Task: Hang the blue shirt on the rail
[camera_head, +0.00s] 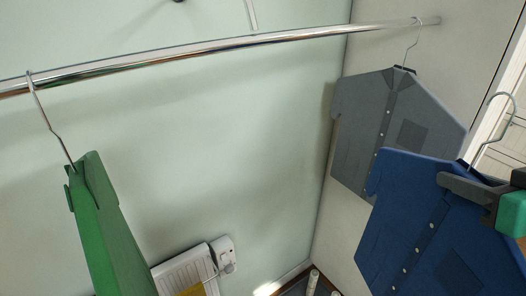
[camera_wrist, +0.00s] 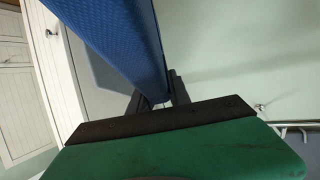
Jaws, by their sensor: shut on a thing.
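The blue shirt (camera_head: 405,215) is at the lower right in the head view, with its metal hook (camera_head: 499,118) standing up above its collar. My gripper (camera_head: 462,183) is shut on the shirt near the collar, below the hook. In the wrist view, the blue shirt (camera_wrist: 110,35) runs up and away from between the dark fingers of my gripper (camera_wrist: 158,100). The chrome rail (camera_head: 200,54) crosses the top of the head view. The blue shirt's hook is apart from the rail, lower and to the right of the rail's right end in the picture.
A grey shirt (camera_head: 375,135) hangs near the rail's right end, partly behind the blue shirt. A green garment (camera_head: 105,235) hangs at the left. The rail between them is clear. A white radiator (camera_head: 185,275) is on the wall below. White panelled doors (camera_wrist: 22,90) show in the wrist view.

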